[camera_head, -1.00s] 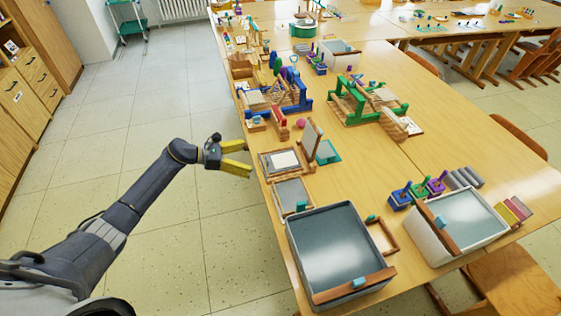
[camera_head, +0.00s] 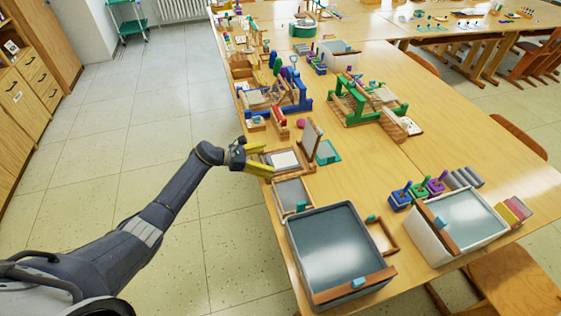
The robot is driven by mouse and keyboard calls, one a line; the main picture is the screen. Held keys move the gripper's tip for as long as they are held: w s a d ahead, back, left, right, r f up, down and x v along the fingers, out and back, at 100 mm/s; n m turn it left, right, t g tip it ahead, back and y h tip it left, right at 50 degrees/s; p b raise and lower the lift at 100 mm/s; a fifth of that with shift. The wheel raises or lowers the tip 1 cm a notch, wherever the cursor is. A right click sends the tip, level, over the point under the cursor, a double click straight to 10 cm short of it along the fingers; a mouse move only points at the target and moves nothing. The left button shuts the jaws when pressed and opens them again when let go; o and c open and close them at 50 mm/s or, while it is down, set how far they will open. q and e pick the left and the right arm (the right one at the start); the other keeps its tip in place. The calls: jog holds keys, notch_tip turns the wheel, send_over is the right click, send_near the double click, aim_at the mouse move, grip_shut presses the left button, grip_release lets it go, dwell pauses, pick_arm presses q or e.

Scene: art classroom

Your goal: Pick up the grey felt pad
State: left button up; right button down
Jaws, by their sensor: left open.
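I cannot tell for certain which item is the grey felt pad. A flat grey rectangular piece (camera_head: 292,193) lies near the table's left edge, just behind the large grey tub. A flat framed piece with a pale sheet (camera_head: 284,160) lies behind it. My left gripper (camera_head: 266,161), with yellow fingers, is open at the table's left edge. Its fingertips reach the left side of the pale-sheeted piece in the picture; contact cannot be told. Nothing shows between the fingers. My right gripper is out of view.
The large grey tub (camera_head: 290,235) and a white tub (camera_head: 418,232) stand at the front. An upright wooden-framed panel (camera_head: 313,138) stands beside the pale-sheeted piece. Small looms (camera_head: 365,104) stand farther back. The table's middle is fairly clear.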

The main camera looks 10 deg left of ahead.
pick_arm(q)
jog(key=shift+f, duration=0.2)
jog(key=c, duration=2)
